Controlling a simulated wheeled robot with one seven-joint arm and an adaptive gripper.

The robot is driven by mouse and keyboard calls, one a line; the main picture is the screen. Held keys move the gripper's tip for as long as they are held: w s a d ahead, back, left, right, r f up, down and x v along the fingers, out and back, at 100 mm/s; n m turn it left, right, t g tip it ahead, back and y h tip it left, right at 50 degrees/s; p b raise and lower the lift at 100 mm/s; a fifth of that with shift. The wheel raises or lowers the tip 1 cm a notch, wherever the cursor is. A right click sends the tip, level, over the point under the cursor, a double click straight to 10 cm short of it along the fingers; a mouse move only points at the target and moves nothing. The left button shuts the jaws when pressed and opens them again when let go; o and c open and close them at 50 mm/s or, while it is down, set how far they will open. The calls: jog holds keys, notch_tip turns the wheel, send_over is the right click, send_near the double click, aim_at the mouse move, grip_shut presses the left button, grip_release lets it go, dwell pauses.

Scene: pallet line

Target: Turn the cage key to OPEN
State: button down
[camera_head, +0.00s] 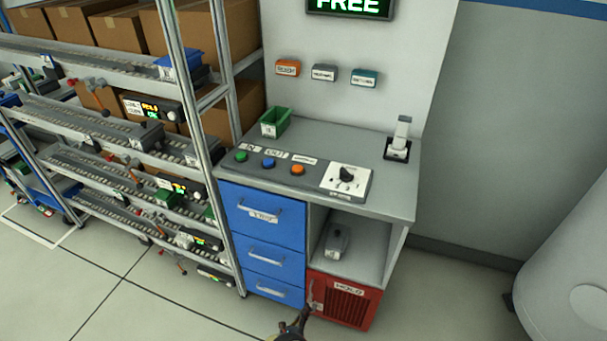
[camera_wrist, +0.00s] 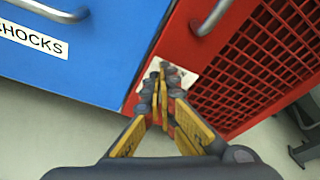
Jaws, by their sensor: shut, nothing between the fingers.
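The red cage (camera_head: 344,302) with a HOLD label sits low at the right of the cabinet. In the wrist view its red mesh door (camera_wrist: 262,62) fills the upper right. A pale plate (camera_wrist: 186,76) is on the door's left edge, partly covered by my fingers. My gripper (camera_wrist: 165,82) is shut and empty, its tips in front of this plate; I cannot tell whether they touch it. The key itself and its position cannot be made out behind the fingers. In the head view my gripper (camera_head: 301,318) shows at the bottom edge, by the cage's lower left.
Blue drawers (camera_head: 264,253) with bar handles stand left of the cage. A grey bar handle (camera_wrist: 212,18) is on the cage door above my fingers. An open shelf (camera_head: 352,246) holding a grey item lies above the cage.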

jog(key=shift+s+f, duration=0.15)
jog(key=shift+f, duration=0.2)
dwell(0.4)
jog(key=shift+a+r, duration=0.1)
jog(key=shift+a, duration=0.05)
jog(key=f+v, duration=0.1)
jog(key=v, duration=0.4)
jog(key=shift+s, duration=0.55)
